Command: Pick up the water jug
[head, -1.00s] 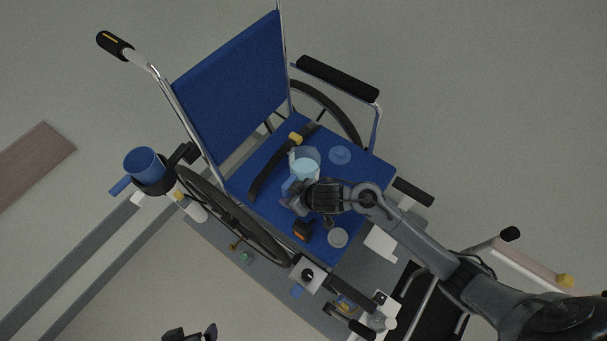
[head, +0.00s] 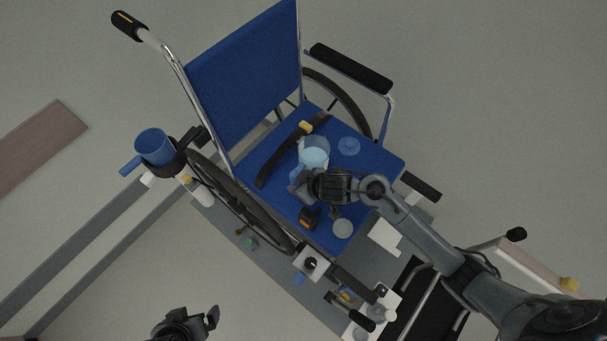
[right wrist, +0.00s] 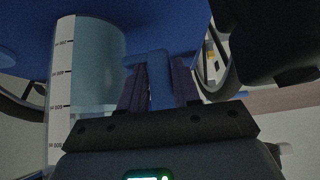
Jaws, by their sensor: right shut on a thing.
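The water jug (head: 314,151) is clear with pale blue water in it and a blue handle. It is over the blue wheelchair seat (head: 366,160); I cannot tell whether its base touches the seat. My right gripper (head: 300,184) is shut on the jug's handle. In the right wrist view the blue handle (right wrist: 160,82) stands between the two fingers, and the jug's wall (right wrist: 97,75) with a white marked scale is at the left. My left gripper (head: 210,319) is partly in the head view at the bottom, empty and away from the wheelchair; its opening is unclear.
On the seat lie a clear disc (head: 349,147), a pale round item (head: 343,229), an orange-and-black item (head: 310,217) and a dark strap (head: 284,157). A blue cup (head: 155,147) sits in a holder at the wheelchair's left. Armrests and wheels flank the seat.

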